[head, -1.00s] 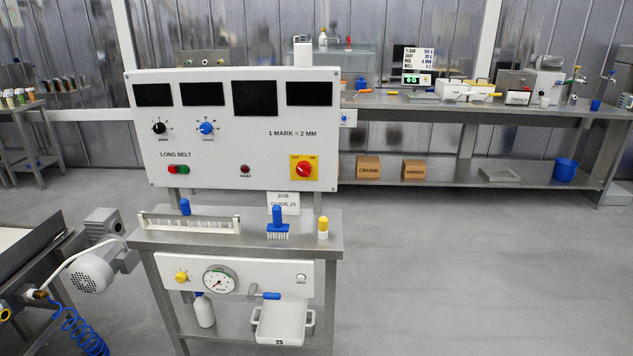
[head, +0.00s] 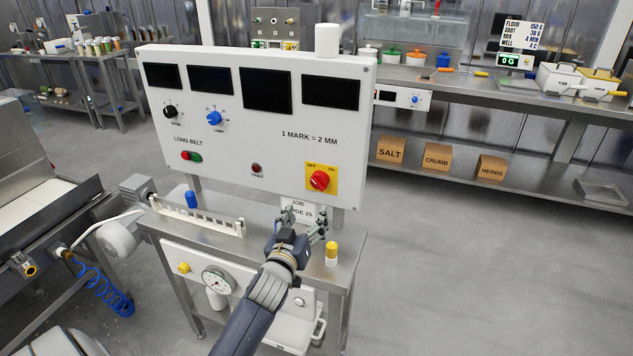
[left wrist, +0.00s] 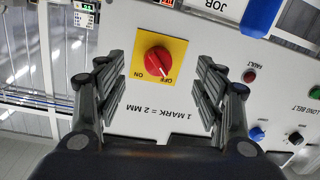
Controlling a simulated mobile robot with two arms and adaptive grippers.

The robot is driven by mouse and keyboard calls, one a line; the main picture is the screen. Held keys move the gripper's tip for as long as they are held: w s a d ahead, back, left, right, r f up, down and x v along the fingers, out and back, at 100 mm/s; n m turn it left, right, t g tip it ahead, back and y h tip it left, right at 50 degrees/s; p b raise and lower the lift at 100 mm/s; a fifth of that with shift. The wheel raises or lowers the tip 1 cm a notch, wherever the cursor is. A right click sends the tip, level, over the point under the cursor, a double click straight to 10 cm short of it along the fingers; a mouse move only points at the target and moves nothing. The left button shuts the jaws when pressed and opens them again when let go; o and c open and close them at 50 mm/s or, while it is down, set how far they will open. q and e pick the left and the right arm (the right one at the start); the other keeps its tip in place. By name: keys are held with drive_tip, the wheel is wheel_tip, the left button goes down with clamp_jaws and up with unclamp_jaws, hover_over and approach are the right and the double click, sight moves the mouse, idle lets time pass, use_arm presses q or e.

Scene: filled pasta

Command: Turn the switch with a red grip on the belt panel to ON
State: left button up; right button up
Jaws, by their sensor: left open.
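The white belt panel (head: 225,135) labelled LONG BELT stands upright above the steel bench. Its switch with a red grip (head: 320,181) is on a yellow plate at the lower right. In the left wrist view the switch (left wrist: 155,62) appears upside down between the fingers, and the grip's white mark points towards OFF. My left gripper (head: 306,217) is open and empty, below the switch in the head view and apart from it. My right gripper is not in view.
On the bench (head: 345,245) stand a yellow-capped bottle (head: 332,254), a white rack (head: 205,217) and a blue-handled tool (head: 191,199). The job guide card (head: 298,207) is partly behind my gripper. A red-green button pair (head: 191,156) and two knobs are on the panel's left.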

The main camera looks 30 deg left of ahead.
sight(318, 185)
use_arm(q)
drive_tip(key=shift+t, duration=0.3)
drive_tip(key=w+r, duration=0.1)
drive_tip(key=w, duration=0.1)
drive_tip(key=w+a, duration=0.1)
drive_tip(key=w, duration=0.1)
drive_tip(key=w+a+r+p, duration=0.1)
drive_tip(key=shift+w+a+r, duration=0.1)
drive_tip(key=shift+w+r, duration=0.2)
drive_tip(key=shift+w, duration=0.1)
drive_tip(key=x, duration=0.3)
drive_tip(key=shift+w, duration=0.2)
drive_tip(key=shift+x, duration=0.9)
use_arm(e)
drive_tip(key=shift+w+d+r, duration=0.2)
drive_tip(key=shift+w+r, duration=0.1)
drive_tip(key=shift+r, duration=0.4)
use_arm(q)
drive_tip(key=shift+f, duration=0.1)
drive_tip(key=shift+a, duration=0.1)
drive_tip(key=c, duration=0.9)
drive_tip(key=shift+c, duration=0.9)
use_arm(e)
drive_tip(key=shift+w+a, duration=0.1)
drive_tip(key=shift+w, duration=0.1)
